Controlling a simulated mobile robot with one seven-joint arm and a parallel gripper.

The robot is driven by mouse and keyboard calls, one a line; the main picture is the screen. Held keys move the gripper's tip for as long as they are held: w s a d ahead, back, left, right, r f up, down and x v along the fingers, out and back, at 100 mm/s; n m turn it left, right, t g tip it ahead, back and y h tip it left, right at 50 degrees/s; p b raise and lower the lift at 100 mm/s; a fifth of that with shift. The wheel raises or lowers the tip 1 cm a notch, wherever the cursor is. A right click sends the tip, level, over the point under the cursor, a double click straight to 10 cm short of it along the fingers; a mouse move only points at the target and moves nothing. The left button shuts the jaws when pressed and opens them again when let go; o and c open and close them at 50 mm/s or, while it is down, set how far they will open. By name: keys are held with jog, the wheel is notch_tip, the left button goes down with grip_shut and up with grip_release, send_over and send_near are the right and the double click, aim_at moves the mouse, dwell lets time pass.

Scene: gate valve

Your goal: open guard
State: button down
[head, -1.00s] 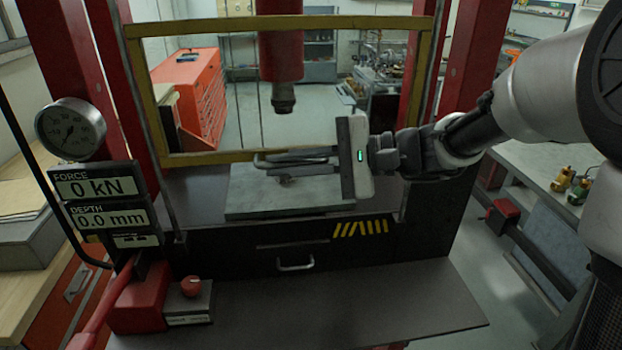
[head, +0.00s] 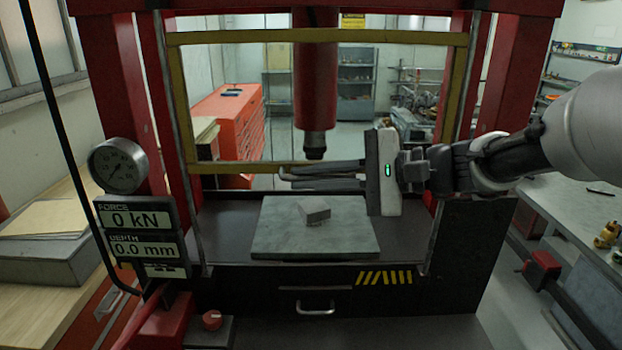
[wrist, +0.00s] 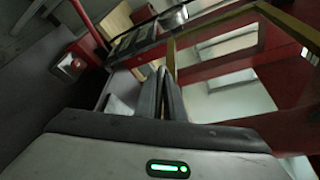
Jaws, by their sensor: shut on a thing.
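The guard (head: 230,168) is a clear panel in a yellow frame across the front of the red press. Its lower bar is raised above the press bed, just below the ram tip's height. My gripper (head: 288,176) reaches in from the right, its fingers shut on the guard's lower bar; the exact contact is hard to see. In the wrist view the guard (wrist: 205,22) fills the right side, and my closed fingers (wrist: 162,72) meet at its edge.
The red ram (head: 316,80) hangs behind the guard. A grey block (head: 314,211) sits on the plate (head: 350,240) below my fingers. A gauge (head: 118,166) and displays reading 0 kN and 0.0 mm (head: 140,218) stand at left. A red button (head: 212,320) is at lower left.

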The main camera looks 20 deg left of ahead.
jog(key=c, duration=2.1)
grip_release()
jog(key=shift+d, duration=0.1)
jog(key=b+v, duration=0.2)
jog(key=v, duration=1.5)
jog(key=shift+d+r, duration=0.15)
